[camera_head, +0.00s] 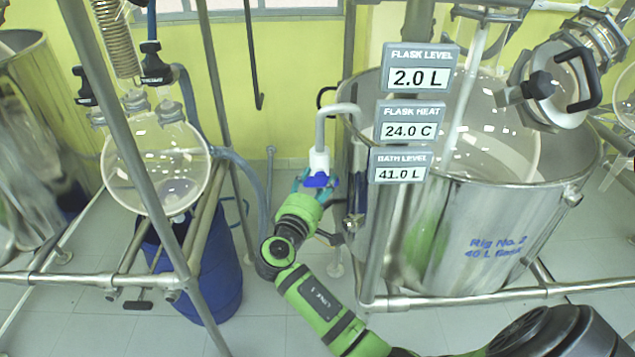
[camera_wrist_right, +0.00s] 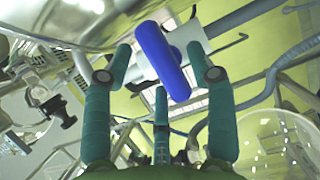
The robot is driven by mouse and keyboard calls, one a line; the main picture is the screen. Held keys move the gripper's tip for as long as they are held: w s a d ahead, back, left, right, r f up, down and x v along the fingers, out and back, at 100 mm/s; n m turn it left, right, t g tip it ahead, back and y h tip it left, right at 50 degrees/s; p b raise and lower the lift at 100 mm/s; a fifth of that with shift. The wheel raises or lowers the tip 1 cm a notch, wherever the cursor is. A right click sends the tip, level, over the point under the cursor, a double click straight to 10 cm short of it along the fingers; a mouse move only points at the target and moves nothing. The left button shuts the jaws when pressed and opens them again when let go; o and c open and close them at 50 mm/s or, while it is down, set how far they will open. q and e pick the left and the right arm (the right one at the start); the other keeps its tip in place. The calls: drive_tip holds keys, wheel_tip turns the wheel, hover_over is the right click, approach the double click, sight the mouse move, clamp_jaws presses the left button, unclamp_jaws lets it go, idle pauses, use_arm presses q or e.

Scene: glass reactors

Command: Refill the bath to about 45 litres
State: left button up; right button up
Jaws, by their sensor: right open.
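The bath (camera_head: 450,225) is a large steel vessel at the right in the head view. Its panel, the bath level display (camera_head: 403,166), reads 41.0 L. A white tap (camera_head: 319,157) with a blue handle (camera_head: 321,181) hangs on a curved pipe at the bath's left side. My right gripper (camera_head: 312,183) is at this handle, partly hidden. In the right wrist view the blue handle (camera_wrist_right: 163,62) stands between the spread fingers of my right gripper (camera_wrist_right: 160,58), with visible gaps on both sides. My left gripper is not in view.
Other panels read flask level 2.0 L (camera_head: 416,67) and flask heat 24.0 C (camera_head: 409,121). A round glass flask (camera_head: 155,165) hangs at the left above a blue drum (camera_head: 215,265). Steel frame tubes (camera_head: 470,298) cross in front of the bath. The wall behind is yellow.

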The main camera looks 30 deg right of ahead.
drive_tip(key=shift+c, duration=0.4)
clamp_jaws()
drive_tip(key=shift+f+n, duration=0.1)
drive_tip(key=shift+n, duration=0.2)
drive_tip(key=n+t+b, duration=0.1)
drive_tip(key=n, duration=0.1)
drive_tip(key=shift+f+n+h, duration=0.15)
drive_tip(key=shift+n+h, duration=0.15)
drive_tip(key=shift+h, duration=0.1)
drive_tip(key=n+t, duration=0.1)
drive_tip(key=n, duration=0.2)
drive_tip(key=shift+a+f+b, duration=0.1)
drive_tip(key=shift+b, duration=0.25)
drive_tip(key=n+t, duration=0.1)
drive_tip(key=n, duration=0.2)
drive_tip(key=n+t, duration=0.2)
drive_tip(key=n, duration=0.2)
drive_tip(key=shift+f+b, duration=0.15)
drive_tip(key=shift+b, duration=0.15)
drive_tip(key=shift+n+y, duration=0.3)
